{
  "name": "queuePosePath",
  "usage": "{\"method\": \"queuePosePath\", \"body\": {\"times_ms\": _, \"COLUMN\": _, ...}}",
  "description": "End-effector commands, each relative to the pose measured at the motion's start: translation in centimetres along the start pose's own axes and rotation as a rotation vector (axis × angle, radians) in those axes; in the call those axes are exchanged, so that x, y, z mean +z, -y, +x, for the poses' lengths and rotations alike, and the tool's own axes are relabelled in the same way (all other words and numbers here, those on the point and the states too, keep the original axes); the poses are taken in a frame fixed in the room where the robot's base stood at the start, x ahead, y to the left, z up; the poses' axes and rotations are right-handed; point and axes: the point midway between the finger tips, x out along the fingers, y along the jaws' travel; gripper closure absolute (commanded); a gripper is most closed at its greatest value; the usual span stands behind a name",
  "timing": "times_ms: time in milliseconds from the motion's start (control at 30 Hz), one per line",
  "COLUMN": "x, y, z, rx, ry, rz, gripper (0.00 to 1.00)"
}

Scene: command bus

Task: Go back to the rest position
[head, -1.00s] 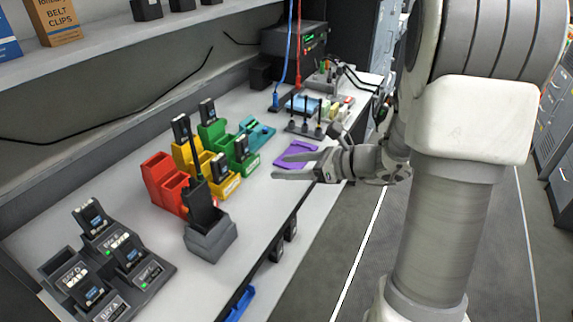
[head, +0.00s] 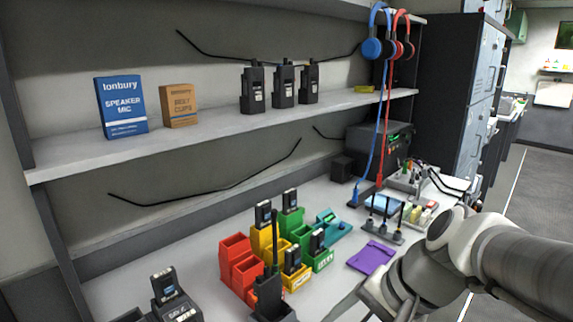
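My arm (head: 520,262) reaches in from the right and bends down at a pale joint over the front of the bench. Its grey lower link (head: 425,275) runs down to the left and leaves the picture at the bottom edge. The fingers of my gripper are outside the frame, so I cannot see whether it holds anything. The arm passes close to the purple pad (head: 371,258) on the bench and hides part of the bench's front edge.
Red (head: 240,262), yellow and green (head: 322,260) bins stand on the bench (head: 190,245), some holding radios. A black radio (head: 268,290) stands in front. A charger (head: 175,300) is lower left. The shelf (head: 215,128) carries boxes and radios; headsets (head: 375,45) hang right. Floor (head: 540,200) shows at right.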

Motion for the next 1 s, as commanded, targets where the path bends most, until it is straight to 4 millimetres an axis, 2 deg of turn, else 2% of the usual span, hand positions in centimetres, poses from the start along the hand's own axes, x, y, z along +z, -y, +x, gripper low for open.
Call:
{"method": "queuePosePath", "body": {"times_ms": 33, "x": 0.6, "y": -0.5, "z": -0.8, "rx": 0.035, "ry": -0.047, "rz": -0.110, "gripper": 0.34}}
{"method": "queuePosePath", "body": {"times_ms": 200, "x": 1.2, "y": -2.5, "z": -3.0, "rx": 0.162, "ry": -0.195, "rz": -0.435, "gripper": 0.34}}
{"method": "queuePosePath", "body": {"times_ms": 433, "x": 0.9, "y": -4.0, "z": -6.4, "rx": 0.319, "ry": -0.385, "rz": -0.792, "gripper": 0.34}}
{"method": "queuePosePath", "body": {"times_ms": 500, "x": 1.0, "y": -2.8, "z": -8.5, "rx": 0.318, "ry": -0.371, "rz": -0.776, "gripper": 0.34}}
{"method": "queuePosePath", "body": {"times_ms": 800, "x": 1.4, "y": 0.3, "z": -14.4, "rx": 0.316, "ry": -0.368, "rz": -0.770, "gripper": 0.34}}
{"method": "queuePosePath", "body": {"times_ms": 1000, "x": 1.6, "y": 1.6, "z": -16.9, "rx": 0.316, "ry": -0.368, "rz": -0.768, "gripper": 0.34}}
